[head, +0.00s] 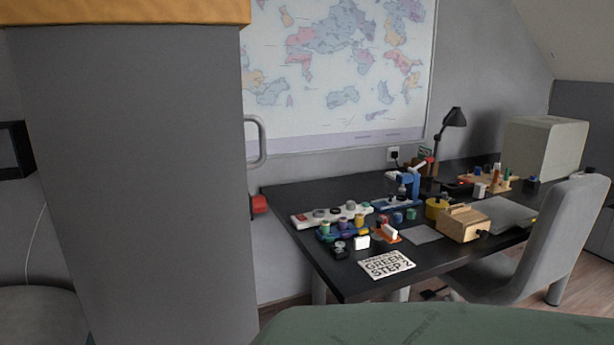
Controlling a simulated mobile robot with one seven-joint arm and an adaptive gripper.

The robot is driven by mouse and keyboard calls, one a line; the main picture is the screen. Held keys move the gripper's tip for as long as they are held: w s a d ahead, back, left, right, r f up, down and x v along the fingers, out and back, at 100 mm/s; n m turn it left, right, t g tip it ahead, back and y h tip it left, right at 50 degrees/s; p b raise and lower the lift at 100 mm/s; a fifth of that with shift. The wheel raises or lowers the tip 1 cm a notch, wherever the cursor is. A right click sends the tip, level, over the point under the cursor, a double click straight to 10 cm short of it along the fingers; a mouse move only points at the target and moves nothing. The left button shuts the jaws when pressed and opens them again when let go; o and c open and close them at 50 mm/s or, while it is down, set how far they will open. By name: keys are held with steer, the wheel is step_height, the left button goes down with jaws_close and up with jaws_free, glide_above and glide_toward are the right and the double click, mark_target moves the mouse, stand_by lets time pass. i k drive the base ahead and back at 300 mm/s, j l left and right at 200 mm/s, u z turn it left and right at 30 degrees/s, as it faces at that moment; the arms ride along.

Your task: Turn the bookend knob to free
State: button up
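I cannot make out a bookend knob for certain. A small cluster of red and brown upright shapes (428,166), possibly books, stands at the back of the dark desk (318,262) by the lamp; any knob there is too small to tell. A light wooden box (462,224) with a small dark round part at its right end sits near the desk's middle. My gripper is not in view.
A tall grey cabinet (135,180) fills the left. A green surface (430,325) lies in front of the desk. A grey chair (562,235) stands at right. A lamp (453,118), a white lettered card (386,264) and several small colourful items crowd the desk.

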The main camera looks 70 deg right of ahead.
mark_target(259, 202)
steer(key=l+z, duration=0.1)
steer(key=z, duration=0.3)
steer(key=l+z, duration=0.15)
steer(key=z, duration=0.25)
steer(key=l+z, duration=0.15)
steer(key=z, duration=0.25)
steer(key=l, duration=0.35)
steer(key=i+l, duration=0.15)
steer(key=l, duration=0.2)
